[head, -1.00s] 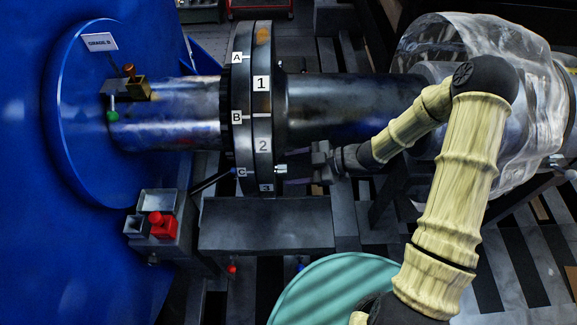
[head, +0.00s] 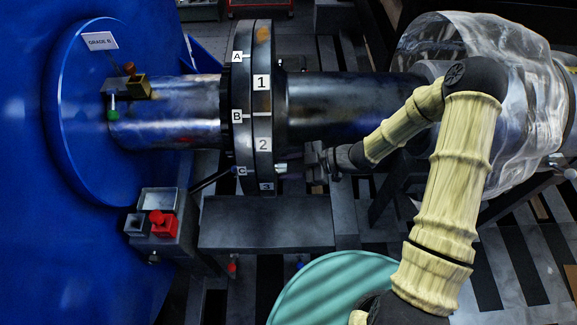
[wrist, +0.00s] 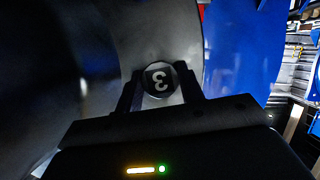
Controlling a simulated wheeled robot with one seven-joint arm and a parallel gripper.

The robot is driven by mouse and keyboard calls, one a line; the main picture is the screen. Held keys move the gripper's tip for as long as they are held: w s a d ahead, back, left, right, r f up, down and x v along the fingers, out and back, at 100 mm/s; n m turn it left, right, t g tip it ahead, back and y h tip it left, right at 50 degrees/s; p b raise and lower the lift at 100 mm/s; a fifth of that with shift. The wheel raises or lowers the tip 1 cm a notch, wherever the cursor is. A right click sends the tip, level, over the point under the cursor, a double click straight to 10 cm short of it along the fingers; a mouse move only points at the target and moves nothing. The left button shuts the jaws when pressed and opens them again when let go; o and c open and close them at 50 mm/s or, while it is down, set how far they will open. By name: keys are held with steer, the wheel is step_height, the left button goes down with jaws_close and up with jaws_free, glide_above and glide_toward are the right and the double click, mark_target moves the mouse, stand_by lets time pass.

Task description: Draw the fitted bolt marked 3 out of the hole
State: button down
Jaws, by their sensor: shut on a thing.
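The bolt marked 3 (wrist: 160,80) shows its round head, with a white 3 on a dark face, in the wrist view. My gripper (wrist: 161,88) has one finger on each side of that head and is shut on it. In the head view the bolt (head: 281,168) is a small bright piece at the right face of the dark flange (head: 243,130), low down near label C. My gripper (head: 300,166) reaches it from the right there; its fingers are dark and hard to make out. The bolt's shank and the hole are hidden.
The flange pair carries labels A, B, C and 1, 2, 3. A dark flat block (head: 265,222) lies below it. A grey box with a red knob (head: 160,222) stands at lower left. A teal round drum (head: 335,290) is at the bottom. Clear wrapping (head: 520,90) covers the shaft's right.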

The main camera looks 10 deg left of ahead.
steer(key=shift+w+d+r, duration=0.1)
steer(key=shift+d, duration=0.1)
steer(key=shift+w+d+p, duration=0.2)
steer(key=shift+d+p, duration=0.1)
steer(key=shift+d, duration=0.4)
steer(key=shift+w+d, duration=0.1)
steer(key=shift+d, duration=0.3)
steer(key=shift+w+d+p, duration=0.25)
steer(key=shift+d, duration=0.7)
steer(key=shift+w+d+p, duration=0.2)
steer(key=shift+d, duration=0.7)
steer(key=shift+w+d+p, duration=0.25)
steer(key=shift+d, duration=0.7)
steer(key=shift+d, duration=0.35)
steer(key=shift+w+d, duration=0.15)
steer(key=shift+d, duration=0.2)
steer(key=shift+d, duration=0.35)
steer(key=shift+w+d+p, duration=0.15)
steer(key=shift+w+d, duration=0.05)
steer(key=shift+d, duration=0.45)
steer(key=shift+w+d+p, duration=0.15)
steer(key=shift+d, duration=0.5)
